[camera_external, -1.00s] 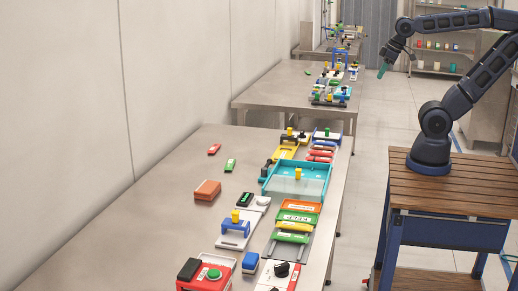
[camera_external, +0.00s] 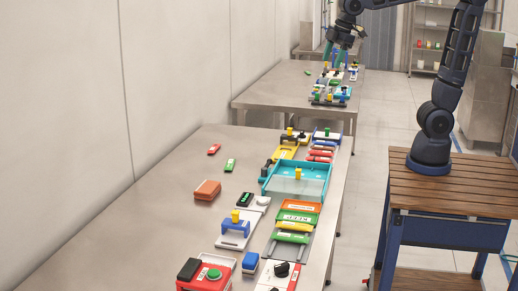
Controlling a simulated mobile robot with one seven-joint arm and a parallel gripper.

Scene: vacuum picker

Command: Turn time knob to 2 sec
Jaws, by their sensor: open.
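A black round knob (camera_external: 282,269) sits on a white panel (camera_external: 268,280) at the near end of the close table, partly cut off by the bottom edge. Its markings are too small to read, so I cannot tell whether it is the time knob or how it is set. My gripper (camera_external: 335,58) hangs at the top centre with its teal fingers pointing down, open and empty. In the picture it overlaps the far end of the second table, well away from the black knob. Its exact height cannot be told.
A second table (camera_external: 270,88) stands behind with similar parts.

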